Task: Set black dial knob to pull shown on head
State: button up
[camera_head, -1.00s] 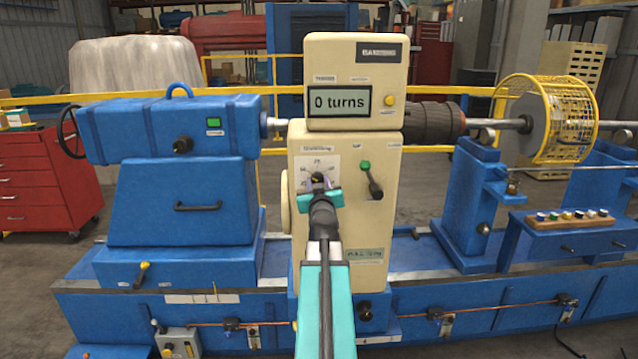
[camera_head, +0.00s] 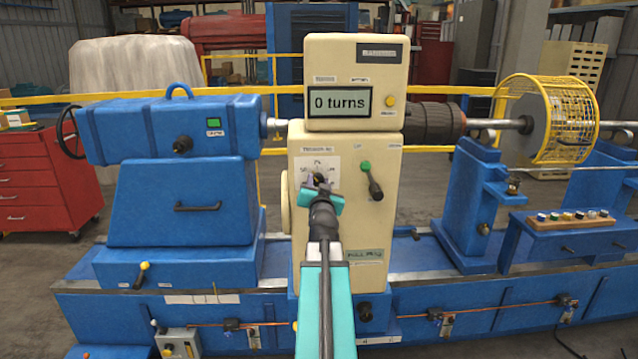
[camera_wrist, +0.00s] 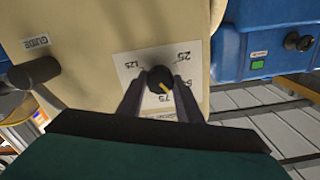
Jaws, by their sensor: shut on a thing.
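The black dial knob (camera_wrist: 157,77) sits on a white scale card (camera_wrist: 130,82) on the cream head (camera_head: 302,225). My gripper (camera_wrist: 160,88) is shut on the knob, one dark finger on each side. The knob's yellow mark points down and right in the wrist view, between the 75 and a partly hidden number to its right. The card also shows 25 and 125. In the head view my gripper (camera_head: 320,188) covers the lower part of the card. A green pull label (camera_head: 365,254) is low on the head; its number is too blurred to read surely.
The display (camera_head: 339,102) above reads "0 turns". A blue headstock (camera_head: 170,128) is at left, and a yellow cage (camera_head: 565,120) and a knob tray (camera_head: 570,221) are at right.

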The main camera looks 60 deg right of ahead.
jog(key=m, duration=0.2)
jog(key=m+p, duration=0.1)
jog(key=m, duration=0.3)
jog(key=shift+a+f+m, duration=0.2)
jog(key=shift+f+m, duration=0.1)
jog(key=shift+f, duration=0.05)
jog(key=o, duration=0.8)
jog(key=shift+c, duration=0.2)
jog(key=shift+o, duration=1.4)
jog(key=shift+s+a+r, duration=0.1)
jog(key=shift+s+r, duration=0.05)
jog(key=shift+r, duration=0.05)
jog(key=shift+r, duration=0.1)
